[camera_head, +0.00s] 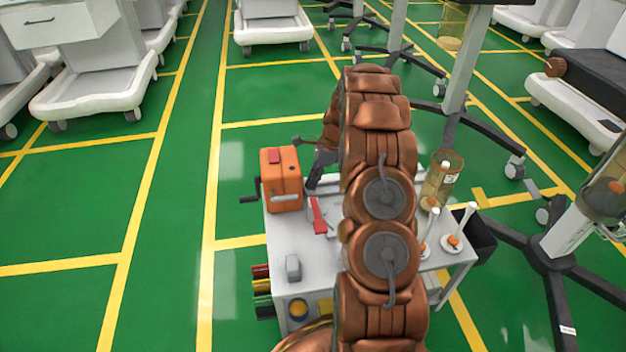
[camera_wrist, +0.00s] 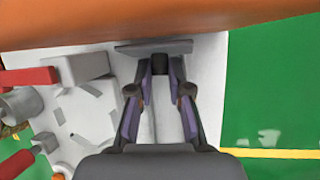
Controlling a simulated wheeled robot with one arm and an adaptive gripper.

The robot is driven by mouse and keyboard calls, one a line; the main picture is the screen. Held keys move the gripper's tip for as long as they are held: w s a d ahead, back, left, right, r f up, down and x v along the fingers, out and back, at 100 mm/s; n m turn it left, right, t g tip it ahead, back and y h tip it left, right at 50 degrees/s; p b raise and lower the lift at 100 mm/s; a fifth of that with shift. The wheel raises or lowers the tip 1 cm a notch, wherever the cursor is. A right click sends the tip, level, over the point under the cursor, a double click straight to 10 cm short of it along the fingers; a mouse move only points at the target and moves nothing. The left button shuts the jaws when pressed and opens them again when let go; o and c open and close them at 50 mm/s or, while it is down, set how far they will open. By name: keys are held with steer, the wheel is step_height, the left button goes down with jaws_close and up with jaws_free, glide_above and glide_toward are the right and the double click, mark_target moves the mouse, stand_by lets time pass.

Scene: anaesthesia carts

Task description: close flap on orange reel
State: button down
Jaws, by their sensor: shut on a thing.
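The orange reel (camera_head: 281,182) stands upright at the back left of the white cart top, with a red piece on top and a dark crank on its left. In the wrist view its orange body (camera_wrist: 120,22) fills the top edge. A thin grey flap (camera_wrist: 153,47) sticks out beside the orange body. My gripper (camera_wrist: 160,68) is shut on the flap, its fingertips close to the orange side. In the head view my gripper (camera_head: 314,180) is just right of the reel; my arm hides part of the cart, and the flap's angle is unclear.
The cart top (camera_head: 292,240) also holds a red-handled tool (camera_head: 318,215), a small grey block (camera_head: 293,267), an amber cylinder (camera_head: 441,182) and white-handled items (camera_head: 454,240) at the right. A dark bin (camera_head: 478,236) hangs on the right side. Green floor is free to the left.

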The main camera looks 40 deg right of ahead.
steer(key=shift+a+p, duration=0.1)
steer(key=shift+p, duration=0.35)
steer(key=shift+w+y+p, duration=0.1)
steer(key=shift+y+p, duration=0.5)
steer(key=shift+p, duration=0.05)
steer(key=shift+a+f+t+y+p, duration=0.15)
steer(key=shift+f+t+y+p, duration=0.4)
steer(key=shift+y+p, duration=0.25)
steer(key=shift+r, duration=0.1)
steer(key=c, duration=1.1)
jaws_free()
steer(key=shift+h+b, duration=0.3)
steer(key=shift+b, duration=0.2)
